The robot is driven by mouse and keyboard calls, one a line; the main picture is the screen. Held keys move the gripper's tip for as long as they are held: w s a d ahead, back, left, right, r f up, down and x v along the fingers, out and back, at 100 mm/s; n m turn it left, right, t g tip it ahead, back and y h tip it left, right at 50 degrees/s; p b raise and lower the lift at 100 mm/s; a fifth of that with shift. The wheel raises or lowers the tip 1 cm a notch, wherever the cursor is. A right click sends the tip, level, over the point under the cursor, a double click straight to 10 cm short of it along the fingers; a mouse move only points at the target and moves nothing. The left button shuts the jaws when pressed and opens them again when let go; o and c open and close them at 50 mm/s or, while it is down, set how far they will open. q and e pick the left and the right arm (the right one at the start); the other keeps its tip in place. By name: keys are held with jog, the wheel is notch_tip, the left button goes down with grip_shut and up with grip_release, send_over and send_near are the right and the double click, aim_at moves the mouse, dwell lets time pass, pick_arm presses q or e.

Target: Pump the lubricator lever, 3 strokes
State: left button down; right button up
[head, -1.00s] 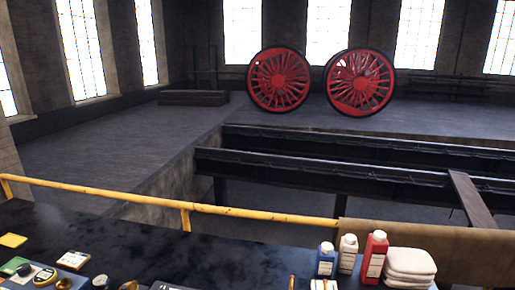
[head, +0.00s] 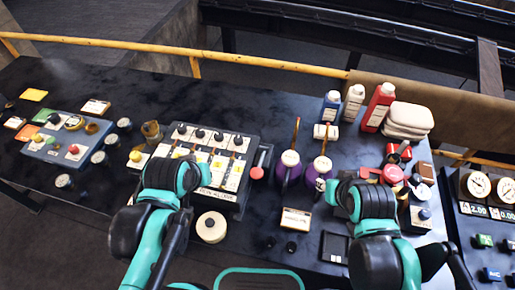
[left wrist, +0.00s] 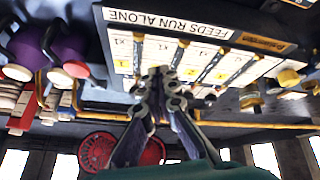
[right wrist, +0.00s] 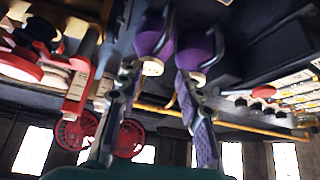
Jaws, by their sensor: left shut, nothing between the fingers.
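The lubricator (head: 222,196) is a dark box with a row of black knobs and yellow-and-white labels, near the table's middle. It fills the upper part of the left wrist view (left wrist: 190,22), lettered "FEEDS RUN ALONE". A short lever with a red knob (head: 257,173) stands at its right side; the red knob also shows in the right wrist view (right wrist: 263,92). My left gripper (left wrist: 160,78) is shut and empty, over the lubricator's labelled face; in the head view my wrist mostly hides it. My right gripper (right wrist: 158,78) is open and empty near two purple oil cans (head: 289,166).
Red, white and blue bottles (head: 379,107) and folded cloths (head: 408,118) stand at the back right. Red and brass parts (head: 395,172) crowd beside my right arm. A blue control panel (head: 67,140) lies left. A yellow rail (head: 195,55) runs behind the table.

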pick_arm(q)
jog(key=w+d+r+n+g+p, duration=0.2)
jog(key=w+d+r+n+p, duration=0.1)
jog(key=d+r+n+p, duration=0.35)
notch_tip(320, 180, up, 6)
jog(key=n+g+p, duration=0.4)
jog(key=n+p, duration=0.3)
jog(key=p, duration=0.1)
send_over(257, 172)
jog(key=shift+f, duration=0.1)
notch_tip(257, 172, down, 14)
jog(key=shift+b, duration=1.1)
